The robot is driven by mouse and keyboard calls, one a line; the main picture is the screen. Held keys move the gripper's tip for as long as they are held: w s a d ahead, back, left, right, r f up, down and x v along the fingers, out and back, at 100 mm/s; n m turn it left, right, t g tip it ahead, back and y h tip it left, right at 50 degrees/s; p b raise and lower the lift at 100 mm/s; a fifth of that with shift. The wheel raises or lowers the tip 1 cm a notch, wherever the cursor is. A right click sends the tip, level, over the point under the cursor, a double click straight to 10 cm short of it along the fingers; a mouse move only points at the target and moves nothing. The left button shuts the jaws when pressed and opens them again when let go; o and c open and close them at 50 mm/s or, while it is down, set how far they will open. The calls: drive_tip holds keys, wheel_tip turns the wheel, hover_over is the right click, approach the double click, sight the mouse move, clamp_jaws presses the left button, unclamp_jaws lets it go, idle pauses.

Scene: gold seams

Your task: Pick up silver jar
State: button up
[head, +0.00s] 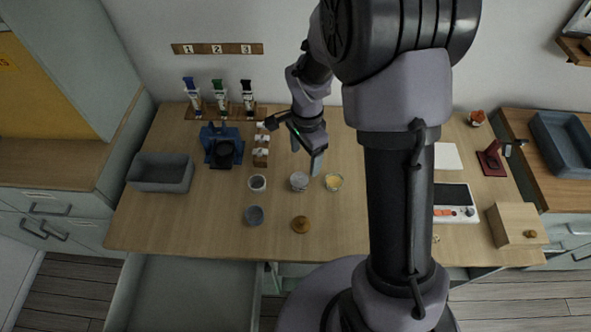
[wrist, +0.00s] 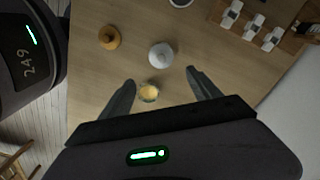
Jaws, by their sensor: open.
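The silver jar (head: 299,181) stands on the wooden table (head: 190,210), near the middle in the head view. In the wrist view the silver jar (wrist: 160,55) is pale and round, just beyond the fingertips. My gripper (head: 305,155) is open and empty, above the table behind the jar in the head view. In the wrist view my gripper (wrist: 160,78) has its two fingers apart, with the jar apart from both. A small bowl with yellow contents (wrist: 149,92) lies between the fingers in that view, nearer than the jar.
The yellow bowl (head: 333,182) is right of the jar. A white cup (head: 257,183) is left, a grey cup (head: 254,215) front left, and a brown knobbed lid (head: 300,225) in front. A grey bin (head: 161,173) is far left.

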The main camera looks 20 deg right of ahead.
sight(300, 175)
wheel_tip(300, 175, down, 6)
drive_tip(key=shift+b, duration=0.75)
drive_tip(key=f+b, duration=0.1)
drive_tip(key=f, duration=0.1)
drive_tip(key=a+f+b, duration=0.1)
drive_tip(key=f, duration=0.2)
drive_tip(key=shift+a, duration=0.2)
drive_tip(key=shift+w+f, duration=0.1)
drive_tip(key=shift+f, duration=0.15)
drive_tip(key=shift+r, duration=0.15)
drive_tip(key=shift+c, duration=0.2)
clamp_jaws()
